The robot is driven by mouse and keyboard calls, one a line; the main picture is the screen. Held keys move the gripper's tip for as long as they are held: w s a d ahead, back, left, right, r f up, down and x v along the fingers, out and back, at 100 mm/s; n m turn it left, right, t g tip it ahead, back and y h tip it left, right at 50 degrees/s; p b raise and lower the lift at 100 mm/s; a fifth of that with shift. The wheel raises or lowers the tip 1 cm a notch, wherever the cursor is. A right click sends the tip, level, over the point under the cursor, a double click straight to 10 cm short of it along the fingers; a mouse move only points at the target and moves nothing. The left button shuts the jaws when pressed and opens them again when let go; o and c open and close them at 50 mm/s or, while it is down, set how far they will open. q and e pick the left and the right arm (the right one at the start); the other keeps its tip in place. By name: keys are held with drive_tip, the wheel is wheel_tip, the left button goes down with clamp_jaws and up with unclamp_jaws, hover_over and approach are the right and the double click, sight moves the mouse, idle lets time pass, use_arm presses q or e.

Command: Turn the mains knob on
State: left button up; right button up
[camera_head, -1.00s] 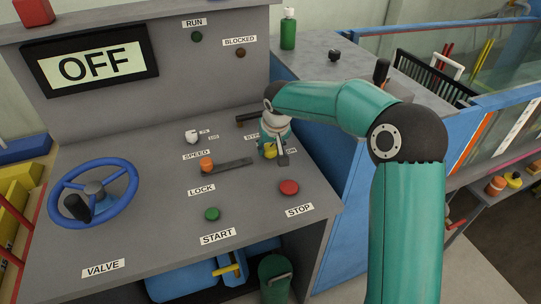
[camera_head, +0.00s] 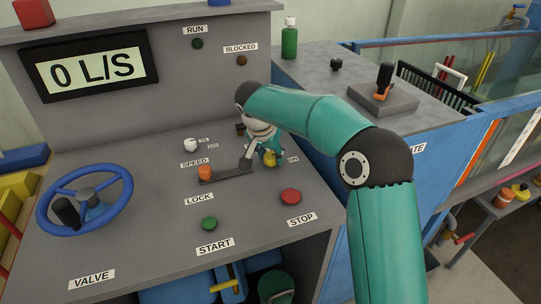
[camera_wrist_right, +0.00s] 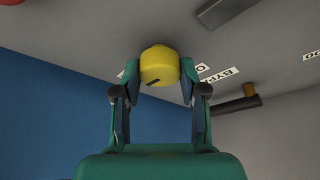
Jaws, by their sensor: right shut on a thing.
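The mains knob is a small yellow knob (camera_head: 270,161) on the grey panel, left of the ON label (camera_head: 292,159). My right gripper (camera_head: 266,153) reaches down over it and partly hides it. In the right wrist view the yellow knob (camera_wrist_right: 159,62) with its dark pointer line sits between the two fingers of the gripper (camera_wrist_right: 159,80), which is shut on it. The display (camera_head: 90,72) reads "0 L/S". My left gripper is not in view.
An orange knob (camera_head: 204,172) in the LOCK slot is close left of my gripper, with a white SPEED knob (camera_head: 190,145) behind. A red STOP button (camera_head: 290,196) and green START button (camera_head: 209,223) lie in front. A blue valve wheel (camera_head: 84,200) stands at the left.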

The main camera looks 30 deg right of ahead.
idle(0.4)
drive_tip(key=o, duration=1.1)
drive_tip(key=shift+o, duration=0.2)
drive_tip(key=v, duration=1.2)
drive_tip(key=shift+a+f, duration=0.1)
